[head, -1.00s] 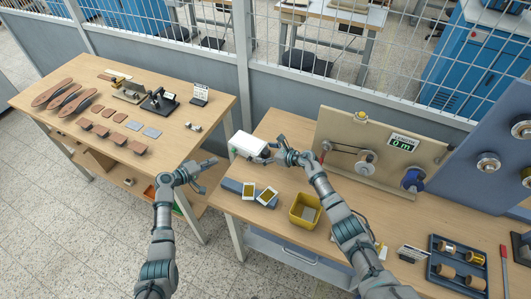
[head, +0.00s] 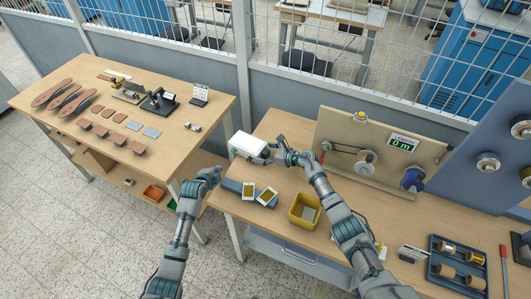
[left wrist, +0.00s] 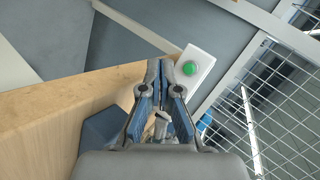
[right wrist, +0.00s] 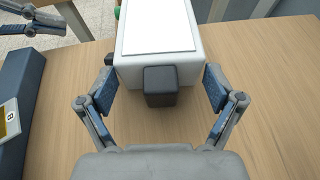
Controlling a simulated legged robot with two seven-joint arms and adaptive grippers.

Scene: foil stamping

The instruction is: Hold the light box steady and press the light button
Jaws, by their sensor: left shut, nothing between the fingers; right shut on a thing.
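The white light box (head: 247,145) lies at the left end of the right-hand table. The green light button (left wrist: 190,68) is on the box's end face in the left wrist view. My left gripper (head: 216,170) is shut and empty, left of and below the box in the head view. In the left wrist view, its closed tips (left wrist: 158,72) are just left of the button, with a gap I cannot judge.
A blue-grey block (head: 232,186) and two framed cards (head: 258,194) lie in front of the box. A yellow bin (head: 304,211) stands right of them. A board with reels (head: 380,150) stands behind. A gap separates this table from the left table (head: 100,110).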

